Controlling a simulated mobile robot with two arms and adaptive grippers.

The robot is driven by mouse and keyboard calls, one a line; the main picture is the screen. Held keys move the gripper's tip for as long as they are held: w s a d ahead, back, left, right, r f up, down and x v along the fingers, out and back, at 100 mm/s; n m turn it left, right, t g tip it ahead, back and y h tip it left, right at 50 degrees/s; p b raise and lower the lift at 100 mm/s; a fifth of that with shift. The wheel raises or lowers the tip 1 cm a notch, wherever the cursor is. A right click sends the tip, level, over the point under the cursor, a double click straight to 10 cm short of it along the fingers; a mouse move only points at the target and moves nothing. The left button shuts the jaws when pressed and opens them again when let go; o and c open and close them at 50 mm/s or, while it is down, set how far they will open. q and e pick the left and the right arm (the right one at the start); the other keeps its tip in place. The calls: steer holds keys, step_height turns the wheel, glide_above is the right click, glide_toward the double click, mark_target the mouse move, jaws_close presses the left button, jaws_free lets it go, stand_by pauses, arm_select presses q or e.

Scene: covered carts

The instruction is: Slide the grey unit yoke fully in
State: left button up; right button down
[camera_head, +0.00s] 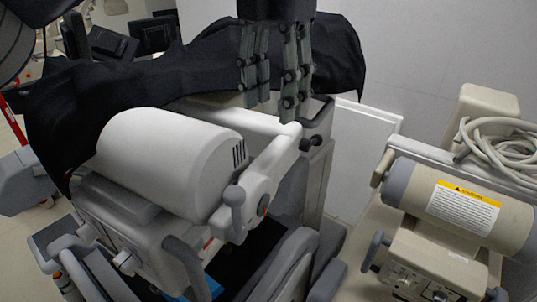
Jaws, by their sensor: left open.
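The grey unit has a large white cylinder (165,150) lying across its grey body. Its yoke (270,170) appears as a light grey bar at the cylinder's right end, with a rounded lever knob (235,196) low on it and a dark knob (316,141) near its upper end. My left gripper (270,107) points down from the top, fingers apart, over the upper end of the yoke. Its fingertips overlap the yoke's top bar in the picture; I cannot tell whether they touch. Nothing shows clearly held between them. My right gripper is not in view.
A black cover (110,85) drapes behind the grey unit. A beige unit (410,245) with a warning label (464,207) and a coiled cable (495,145) stands at the right. A pale wall (430,50) closes the back right; a narrow floor gap separates the units.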

mark_target(273, 148)
arm_select(q)
steer(key=shift+n, duration=1.1)
steer(key=shift+f, duration=0.25)
step_height(273, 148, down, 10)
steer(key=p, duration=0.3)
steer(key=shift+r, duration=0.25)
steer(key=shift+f, duration=0.5)
steer(key=shift+c, duration=0.2)
